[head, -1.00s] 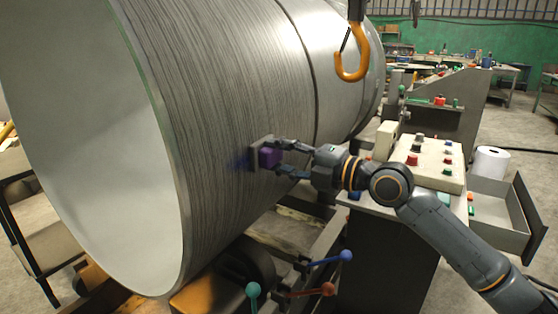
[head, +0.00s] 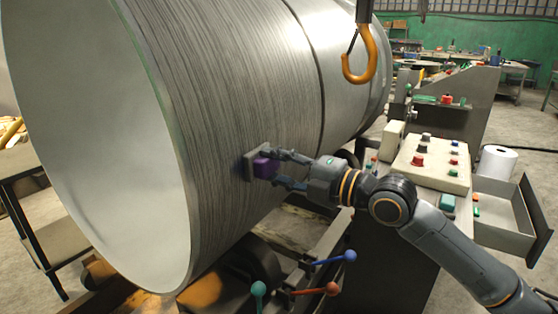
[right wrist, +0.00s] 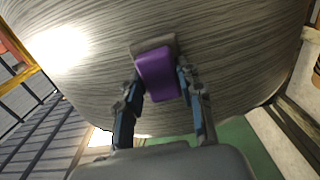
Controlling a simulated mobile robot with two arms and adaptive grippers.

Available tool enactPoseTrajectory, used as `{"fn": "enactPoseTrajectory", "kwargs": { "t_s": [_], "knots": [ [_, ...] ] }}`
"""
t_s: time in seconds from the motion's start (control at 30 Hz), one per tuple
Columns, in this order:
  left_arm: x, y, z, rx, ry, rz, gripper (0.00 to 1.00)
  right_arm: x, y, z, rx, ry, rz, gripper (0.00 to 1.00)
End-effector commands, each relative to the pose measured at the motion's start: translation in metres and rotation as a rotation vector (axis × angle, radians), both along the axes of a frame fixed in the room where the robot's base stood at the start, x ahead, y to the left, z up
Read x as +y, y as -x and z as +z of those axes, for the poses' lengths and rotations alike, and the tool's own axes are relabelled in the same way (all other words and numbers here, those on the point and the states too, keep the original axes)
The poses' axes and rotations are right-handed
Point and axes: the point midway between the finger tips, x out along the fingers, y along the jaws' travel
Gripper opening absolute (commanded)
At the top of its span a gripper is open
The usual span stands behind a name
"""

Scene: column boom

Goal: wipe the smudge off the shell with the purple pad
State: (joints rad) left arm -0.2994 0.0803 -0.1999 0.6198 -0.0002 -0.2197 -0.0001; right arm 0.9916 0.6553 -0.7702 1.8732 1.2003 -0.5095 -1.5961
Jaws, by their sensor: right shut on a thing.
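The shell (head: 235,90) is a big grey metal cylinder with fine brushed lines, lying on its side with its open end to the left. My right gripper (head: 276,170) is shut on the purple pad (head: 265,168), whose grey face plate lies against the shell's side. In the right wrist view, the pad (right wrist: 160,75) sits between the two fingers, its grey plate at the shell. A faint dark bluish trace of the smudge (head: 240,167) shows at the plate's left edge; the plate may hide more. My left gripper is not in view.
A control box (head: 430,163) with buttons and an open drawer (head: 510,215) stand right of the shell, near my right arm. Levers with blue (head: 349,256), red (head: 332,289) and teal (head: 258,289) knobs stick out below.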

Motion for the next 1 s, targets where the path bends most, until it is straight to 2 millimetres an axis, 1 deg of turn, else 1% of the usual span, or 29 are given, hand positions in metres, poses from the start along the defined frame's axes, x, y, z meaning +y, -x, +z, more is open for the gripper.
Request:
{"fn": "enactPoseTrajectory", "kwargs": {
  "t_s": [0.3, 0.63, 1.0],
  "knots": [
    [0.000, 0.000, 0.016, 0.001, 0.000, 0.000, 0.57, 0.018, 0.021, 0.002, 0.000, -0.001, 0.004, 0.12],
    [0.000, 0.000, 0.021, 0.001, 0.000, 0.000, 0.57, 0.027, 0.032, 0.001, 0.000, -0.001, 0.003, 0.12],
    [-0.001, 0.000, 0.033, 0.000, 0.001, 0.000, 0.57, 0.043, 0.057, 0.001, -0.001, -0.001, 0.003, 0.12]
  ]
}}
